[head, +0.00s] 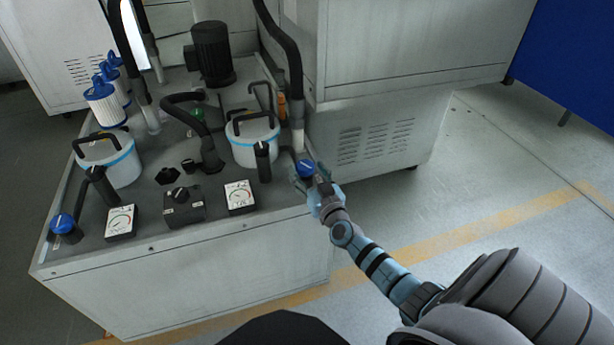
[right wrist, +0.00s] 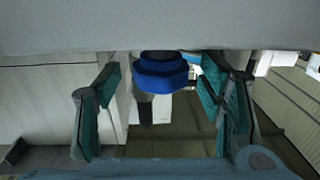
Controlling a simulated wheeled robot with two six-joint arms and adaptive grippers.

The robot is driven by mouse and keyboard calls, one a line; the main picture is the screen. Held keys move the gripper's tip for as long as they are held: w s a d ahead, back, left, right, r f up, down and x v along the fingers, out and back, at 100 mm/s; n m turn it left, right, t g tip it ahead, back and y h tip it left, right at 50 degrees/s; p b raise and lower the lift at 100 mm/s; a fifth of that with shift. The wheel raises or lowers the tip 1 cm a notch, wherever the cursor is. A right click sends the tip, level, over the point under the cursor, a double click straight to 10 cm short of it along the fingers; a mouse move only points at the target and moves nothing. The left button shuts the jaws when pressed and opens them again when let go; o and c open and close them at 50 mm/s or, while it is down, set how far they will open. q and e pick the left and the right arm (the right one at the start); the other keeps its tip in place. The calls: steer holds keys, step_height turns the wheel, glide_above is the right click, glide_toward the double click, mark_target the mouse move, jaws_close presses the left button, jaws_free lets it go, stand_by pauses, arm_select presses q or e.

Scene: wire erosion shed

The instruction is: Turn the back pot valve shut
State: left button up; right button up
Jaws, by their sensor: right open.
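A blue valve knob (head: 305,168) sits at the right end of the machine's top, beside the right-hand white pot (head: 252,142). My right gripper (head: 311,181) is at this knob, its fingers spread. In the right wrist view the knob (right wrist: 160,73) lies between the two open teal-padded fingers (right wrist: 160,88), with a gap on each side. A second blue valve knob (head: 63,223) is at the left front corner, near the left-hand white pot (head: 110,162). I cannot read the knob's angle. My left gripper is not in view.
The machine top (head: 150,228) also holds dial gauges (head: 240,197), a control box (head: 183,206), black hoses, a black motor (head: 211,55) and blue-capped filters (head: 104,103). A grey cabinet (head: 375,132) stands close behind the right knob. Open floor (head: 480,190) lies to the right.

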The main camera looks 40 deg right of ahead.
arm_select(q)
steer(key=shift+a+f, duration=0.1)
arm_select(e)
steer(key=shift+w+r, duration=0.1)
steer(key=shift+w, duration=0.2)
steer(key=shift+c, duration=0.3)
